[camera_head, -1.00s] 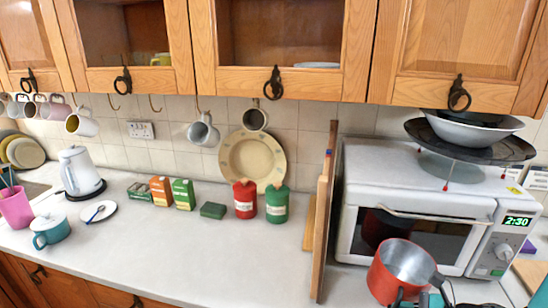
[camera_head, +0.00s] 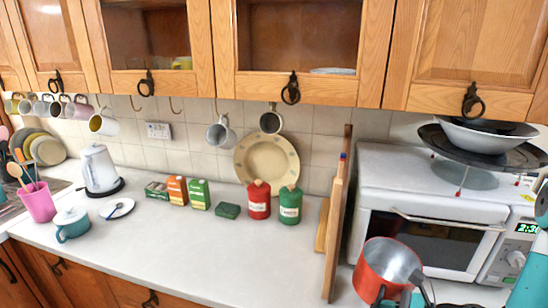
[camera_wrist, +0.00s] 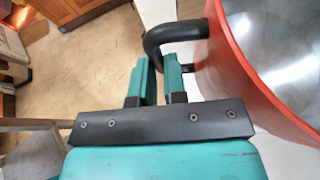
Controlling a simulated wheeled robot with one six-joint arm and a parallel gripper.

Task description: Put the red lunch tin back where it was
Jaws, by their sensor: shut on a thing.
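An open red pot (camera_head: 385,270) with a bare metal inside and dark handles is at the lower right of the head view, in front of the microwave. It fills the upper right of the wrist view (camera_wrist: 262,85). My gripper (camera_wrist: 160,78) is shut on its black loop handle (camera_wrist: 168,38); the pot looks upright. Its underside is hidden, so I cannot tell whether it touches anything. A closed red canister (camera_head: 258,202) stands on the counter beside a green one (camera_head: 290,206). No other red tin shows.
A wooden board (camera_head: 336,225) stands on edge left of the microwave (camera_head: 425,235). Small boxes (camera_head: 178,190), a kettle (camera_head: 99,170) and a teal pot (camera_head: 72,224) are on the counter (camera_head: 190,250). Its front middle is clear. Cabinets (camera_head: 300,50) hang above.

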